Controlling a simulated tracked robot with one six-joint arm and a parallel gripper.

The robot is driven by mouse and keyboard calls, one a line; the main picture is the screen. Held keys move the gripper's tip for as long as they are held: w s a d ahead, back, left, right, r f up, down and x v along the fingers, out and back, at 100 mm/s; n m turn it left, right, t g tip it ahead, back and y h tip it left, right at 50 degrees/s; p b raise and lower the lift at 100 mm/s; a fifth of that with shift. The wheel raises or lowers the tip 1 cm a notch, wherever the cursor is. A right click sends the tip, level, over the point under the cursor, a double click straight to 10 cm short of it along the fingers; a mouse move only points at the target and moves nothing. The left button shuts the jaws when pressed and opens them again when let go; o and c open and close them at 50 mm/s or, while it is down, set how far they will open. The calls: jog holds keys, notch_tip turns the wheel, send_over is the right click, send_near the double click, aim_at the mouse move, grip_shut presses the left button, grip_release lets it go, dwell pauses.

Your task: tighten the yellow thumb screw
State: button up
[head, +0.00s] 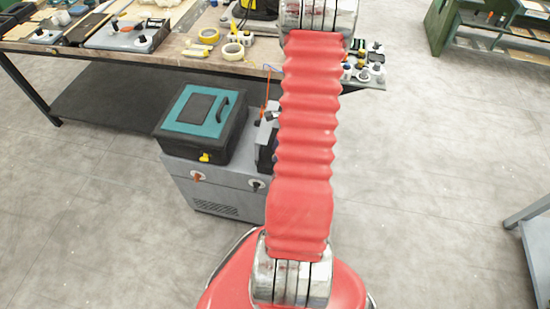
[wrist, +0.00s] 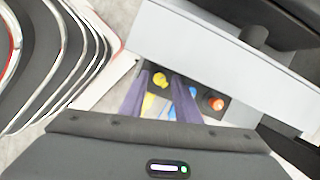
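In the wrist view my gripper (wrist: 163,76) has two purple fingers, spread apart. A small round yellow knob (wrist: 160,79), which looks like the yellow thumb screw, shows between the fingertips on a dark surface. I cannot tell whether the fingers touch it or how far above it they are. In the head view my gripper is not visible; my red arm reaches up the middle and hides what is behind it. A yellow part (head: 205,157) sits on the front of a black case; I cannot tell if it is the same screw.
In the wrist view an orange-red knob (wrist: 216,103) lies right of the fingers, and a pale grey panel (wrist: 230,62) stands close behind. In the head view the teal-topped case (head: 201,113) sits on a grey cabinet (head: 222,186) before a cluttered workbench (head: 140,55).

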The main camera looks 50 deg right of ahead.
jog(key=shift+f, duration=0.15)
jog(key=shift+f, duration=1.05)
jog(key=shift+c, duration=0.5)
grip_shut()
jog(key=m+h, duration=0.1)
jog(key=m, duration=0.2)
jog(key=shift+s+a+m+t, duration=0.1)
jog(key=shift+m+t, duration=0.2)
jog(key=m+h, duration=0.1)
jog(key=m, duration=0.3)
jog(key=shift+a+m, duration=0.1)
jog(key=shift+m, duration=0.2)
jog(key=shift+o, duration=1.7)
grip_release()
jog(key=shift+r, duration=0.1)
